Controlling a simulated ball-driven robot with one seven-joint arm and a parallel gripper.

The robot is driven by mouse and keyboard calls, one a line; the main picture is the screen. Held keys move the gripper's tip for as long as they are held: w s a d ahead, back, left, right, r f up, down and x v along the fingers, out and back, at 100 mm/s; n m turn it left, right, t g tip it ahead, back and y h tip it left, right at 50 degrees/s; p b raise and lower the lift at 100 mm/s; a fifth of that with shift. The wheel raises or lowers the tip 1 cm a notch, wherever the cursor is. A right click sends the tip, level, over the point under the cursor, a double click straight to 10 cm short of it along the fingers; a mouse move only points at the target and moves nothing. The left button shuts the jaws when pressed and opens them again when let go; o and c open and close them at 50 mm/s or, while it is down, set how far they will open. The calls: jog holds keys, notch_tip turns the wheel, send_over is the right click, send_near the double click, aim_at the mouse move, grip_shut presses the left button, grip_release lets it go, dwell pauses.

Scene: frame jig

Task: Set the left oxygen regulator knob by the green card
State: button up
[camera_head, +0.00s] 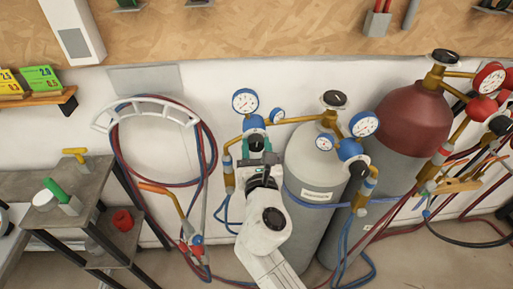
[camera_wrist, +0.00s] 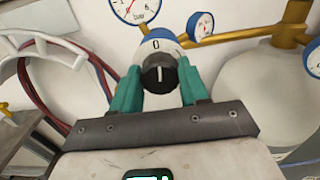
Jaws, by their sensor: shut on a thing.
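The left oxygen regulator (camera_head: 254,122) has a blue body, a large white gauge (camera_head: 245,101) and a smaller gauge (camera_head: 277,115). Its black knob (camera_wrist: 158,73) faces the wrist camera, with a white mark pointing about straight up, under a "0" on the blue-and-white collar. My gripper (camera_wrist: 160,88) has its green fingers on either side of the knob and is shut on it. In the head view my gripper (camera_head: 257,155) partly covers the regulator's lower part. The green card (camera_head: 42,78) stands on a wooden shelf at the far left; its small figures are hard to read.
A yellow card (camera_head: 10,83) stands beside the green one. A second blue regulator (camera_head: 349,149) is close on the right, by the grey cylinder (camera_head: 312,165). A white hose hanger (camera_head: 147,107) with red and blue hoses hangs at left. A grey bench (camera_head: 95,178) is lower left.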

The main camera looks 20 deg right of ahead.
jog(key=m+b, duration=0.1)
jog(key=m, duration=0.4)
jog(key=shift+f+b, duration=0.1)
jog(key=shift+b, duration=0.25)
jog(key=m+b, duration=0.2)
jog(key=m, duration=0.3)
jog(key=shift+d+f+m+b, duration=0.1)
jog(key=shift+m+b, duration=0.2)
jog(key=shift+m, duration=0.1)
jog(key=m+b, duration=0.3)
jog(key=m, duration=0.2)
jog(key=shift+m, duration=0.3)
jog(key=m+b, duration=0.3)
jog(key=m, duration=0.2)
jog(key=shift+b, duration=0.3)
jog(key=shift+m, duration=0.4)
jog(key=o, duration=1.1)
jog(key=shift+c, duration=0.2)
jog(key=shift+s, duration=0.1)
